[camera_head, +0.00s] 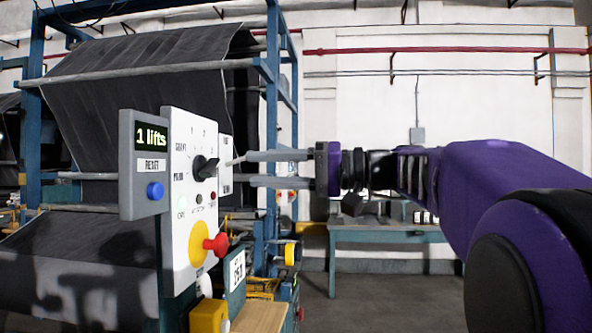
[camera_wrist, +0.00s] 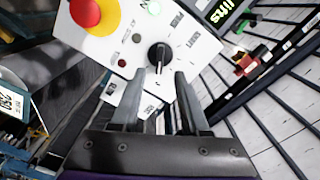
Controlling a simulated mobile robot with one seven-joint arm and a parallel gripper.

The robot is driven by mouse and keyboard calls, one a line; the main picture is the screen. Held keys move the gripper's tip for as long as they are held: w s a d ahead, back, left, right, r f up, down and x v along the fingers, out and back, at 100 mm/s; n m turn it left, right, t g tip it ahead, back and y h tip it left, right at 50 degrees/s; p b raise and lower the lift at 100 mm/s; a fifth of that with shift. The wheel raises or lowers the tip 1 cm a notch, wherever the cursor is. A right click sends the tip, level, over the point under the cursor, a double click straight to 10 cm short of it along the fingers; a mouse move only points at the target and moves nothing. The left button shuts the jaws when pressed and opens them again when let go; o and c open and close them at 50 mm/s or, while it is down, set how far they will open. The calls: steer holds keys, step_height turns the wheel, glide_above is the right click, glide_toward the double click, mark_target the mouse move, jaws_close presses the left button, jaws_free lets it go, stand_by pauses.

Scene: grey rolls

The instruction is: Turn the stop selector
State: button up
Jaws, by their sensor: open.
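The stop selector, a black rotary knob (camera_head: 204,168), sits on a white control panel (camera_head: 182,240) with printed position marks around it. In the wrist view the knob (camera_wrist: 158,56) lies just beyond the fingertips, roughly between them. My gripper (camera_head: 246,171) reaches in from the right in the head view, its two grey fingers parallel and apart. In the wrist view my gripper (camera_wrist: 160,74) is open with nothing between its fingers. The fingertips appear a short way off the knob; I cannot tell the exact distance.
A red mushroom button on a yellow base (camera_head: 208,245) sticks out below the knob. A grey counter box reading "1 lifts" (camera_head: 128,170) with a blue reset button (camera_head: 155,191) is at the panel's left. A blue frame (camera_head: 270,100) with grey fabric stands behind.

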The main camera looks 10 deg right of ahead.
steer(key=v, duration=1)
steer(key=shift+d, duration=0.2)
